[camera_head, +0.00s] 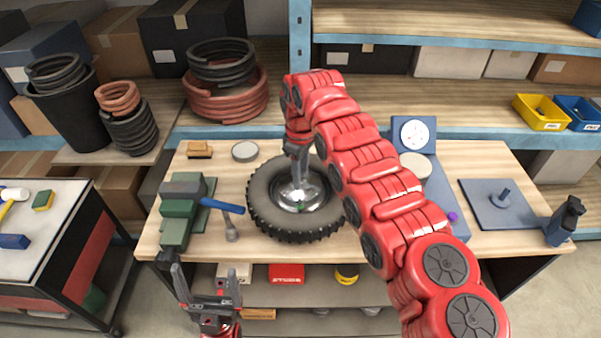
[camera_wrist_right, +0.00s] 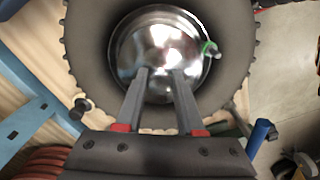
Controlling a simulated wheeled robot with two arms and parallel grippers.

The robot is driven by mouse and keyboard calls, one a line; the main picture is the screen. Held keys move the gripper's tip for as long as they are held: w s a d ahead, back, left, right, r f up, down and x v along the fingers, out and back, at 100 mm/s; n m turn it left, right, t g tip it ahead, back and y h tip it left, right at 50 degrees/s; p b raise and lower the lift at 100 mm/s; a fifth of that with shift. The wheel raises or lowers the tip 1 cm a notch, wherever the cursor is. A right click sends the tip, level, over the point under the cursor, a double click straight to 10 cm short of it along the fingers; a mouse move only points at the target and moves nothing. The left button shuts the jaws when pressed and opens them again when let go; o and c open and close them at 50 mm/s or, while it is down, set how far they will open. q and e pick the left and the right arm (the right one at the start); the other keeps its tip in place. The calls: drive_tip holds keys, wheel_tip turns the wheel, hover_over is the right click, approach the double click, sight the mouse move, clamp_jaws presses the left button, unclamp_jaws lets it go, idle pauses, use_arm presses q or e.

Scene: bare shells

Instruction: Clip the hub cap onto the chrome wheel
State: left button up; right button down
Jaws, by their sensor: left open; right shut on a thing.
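The wheel, a black tyre (camera_head: 263,212) around a chrome centre, lies flat on the workbench. A shiny chrome disc, which looks like the hub cap (camera_wrist_right: 150,35), sits in the middle of the wheel. My right gripper (camera_head: 299,183) reaches down over the wheel's centre. In the wrist view its two fingers (camera_wrist_right: 161,75) are a little apart and shut on the chrome cap. I cannot tell whether the cap is seated. A green-tipped valve stem (camera_wrist_right: 209,48) stands beside the chrome disc. My left gripper (camera_head: 207,278) is open and empty, in front of the bench.
Left of the wheel are a green vise-like block (camera_head: 180,210) and a blue-headed mallet (camera_head: 222,206). Round grey discs lie on the bench, one at back left (camera_head: 245,152). A dial gauge (camera_head: 413,134), a plate with a peg (camera_head: 500,205) and a dark bottle (camera_head: 565,220) are at right.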

idle(0.4)
drive_tip(key=shift+c, duration=2.2)
unclamp_jaws()
drive_tip(key=o, duration=0.4)
drive_tip(key=shift+o, duration=0.2)
drive_tip(key=shift+r, duration=0.15)
